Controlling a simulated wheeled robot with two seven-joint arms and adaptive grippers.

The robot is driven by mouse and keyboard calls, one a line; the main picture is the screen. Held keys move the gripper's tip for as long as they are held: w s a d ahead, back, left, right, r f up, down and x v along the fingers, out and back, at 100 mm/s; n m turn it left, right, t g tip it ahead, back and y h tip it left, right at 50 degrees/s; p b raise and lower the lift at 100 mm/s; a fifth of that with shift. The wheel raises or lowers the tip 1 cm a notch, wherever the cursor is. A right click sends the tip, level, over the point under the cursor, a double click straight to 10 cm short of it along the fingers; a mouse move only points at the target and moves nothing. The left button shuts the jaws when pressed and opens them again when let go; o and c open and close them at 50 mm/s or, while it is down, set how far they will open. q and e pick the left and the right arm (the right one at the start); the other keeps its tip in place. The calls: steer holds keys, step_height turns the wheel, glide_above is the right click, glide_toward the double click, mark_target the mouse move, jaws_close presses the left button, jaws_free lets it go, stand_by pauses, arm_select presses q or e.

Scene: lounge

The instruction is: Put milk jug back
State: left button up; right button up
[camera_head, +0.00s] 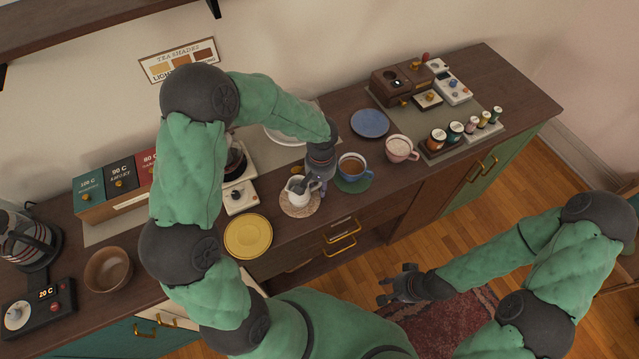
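The small white milk jug (297,194) stands on a round tan coaster (310,207) near the counter's front edge. My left gripper (314,187) reaches down from above at the jug's right side, with its fingers close to the jug. Whether the fingers are closed on the jug is too small to tell. My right gripper (397,283) hangs in front of the counter above the floor. Its fingers are spread apart and empty.
A blue cup of tea (352,168) on a green coaster (366,184) stands right of the jug, close to my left gripper. A pink cup (400,147), a blue plate (369,122) and a yellow plate (248,236) are nearby. Counter is bare right of the pink cup's front.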

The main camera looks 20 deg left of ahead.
arm_select(q)
steer(key=shift+r, duration=0.2)
steer(key=r+p, duration=0.1)
steer(key=r, duration=0.4)
steer(key=r+p, duration=0.1)
steer(key=r, duration=0.5)
steer(key=shift+w+d+p, duration=0.1)
steer(key=shift+w+p, duration=0.1)
steer(key=shift+p, duration=0.1)
steer(key=shift+r, duration=0.45)
